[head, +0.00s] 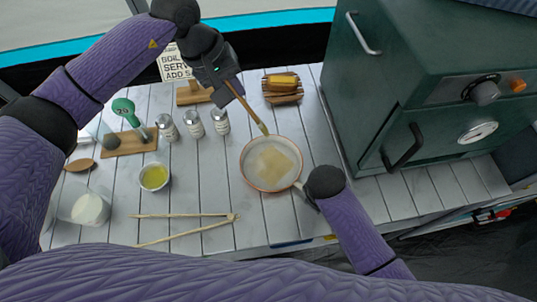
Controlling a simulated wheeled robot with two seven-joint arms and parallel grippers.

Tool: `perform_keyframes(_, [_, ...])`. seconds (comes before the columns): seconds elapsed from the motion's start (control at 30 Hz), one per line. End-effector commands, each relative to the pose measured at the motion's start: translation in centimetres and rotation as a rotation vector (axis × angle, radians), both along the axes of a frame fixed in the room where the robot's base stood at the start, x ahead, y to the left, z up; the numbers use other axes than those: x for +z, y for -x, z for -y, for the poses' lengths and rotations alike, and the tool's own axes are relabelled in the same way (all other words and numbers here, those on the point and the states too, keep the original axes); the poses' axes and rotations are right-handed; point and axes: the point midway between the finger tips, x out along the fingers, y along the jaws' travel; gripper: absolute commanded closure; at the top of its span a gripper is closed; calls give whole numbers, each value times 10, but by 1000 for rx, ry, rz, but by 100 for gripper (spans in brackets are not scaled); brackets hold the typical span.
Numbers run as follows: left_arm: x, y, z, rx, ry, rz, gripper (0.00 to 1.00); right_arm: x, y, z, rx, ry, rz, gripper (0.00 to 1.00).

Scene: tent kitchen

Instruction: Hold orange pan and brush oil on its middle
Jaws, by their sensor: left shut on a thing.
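The pan (247,178) is round with an orange-brown rim and a pale inside. It sits on the white plank table. A pale yellow-tan patch (272,160) covers its middle. My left gripper (226,88) is shut on the wooden handle of a brush (244,104). The brush slants down to the right, and its bristles appear over the pan's far rim; I cannot tell whether they touch. My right gripper (309,197) is at the pan's handle at the lower right. My wrist hides its fingers and most of the handle. A small bowl of yellow oil (154,177) stands to the left.
Several shakers (193,125) stand behind the bowl. Wooden tongs (185,216) lie in front. A white jar (90,208) is at the front left. A large green oven (420,90) blocks the right side.

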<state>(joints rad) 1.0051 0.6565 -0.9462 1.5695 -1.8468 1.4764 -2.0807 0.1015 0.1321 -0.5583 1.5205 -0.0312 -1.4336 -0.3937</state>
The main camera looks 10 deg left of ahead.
Motion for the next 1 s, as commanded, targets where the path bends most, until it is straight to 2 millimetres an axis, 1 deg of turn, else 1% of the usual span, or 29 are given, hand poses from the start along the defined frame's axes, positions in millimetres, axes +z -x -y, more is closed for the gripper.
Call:
perform_keyframes(0.17, [2, 1, -2, 1, 1, 0, 100, 0, 0, 0, 0, 0, 0, 100])
perform_keyframes(0.3, [29, 23, -18, 3, 4, 3, 100, 0, 0, 0, 0, 0, 0, 100])
perform_keyframes(0.4, [38, 33, -25, 1, 1, 1, 100, 0, 0, 0, 0, 0, 0, 100])
perform_keyframes(0.47, [33, 35, -25, 1, 0, -3, 100, 0, 0, 0, 0, 0, 0, 100])
perform_keyframes(0.6, [13, 35, -25, 1, 0, -4, 100, 0, 0, 0, 0, 0, 0, 100])
perform_keyframes(0.73, [-3, 34, -25, 0, 1, -3, 100, 0, 0, 0, 0, 0, 0, 100])
perform_keyframes(0.83, [-9, 34, -25, 1, 0, -1, 100, 0, 0, 0, 0, 0, 0, 100])
perform_keyframes(1.0, [-10, 34, -25, 0, 0, 0, 100, 0, 0, 0, 0, 0, 0, 100])
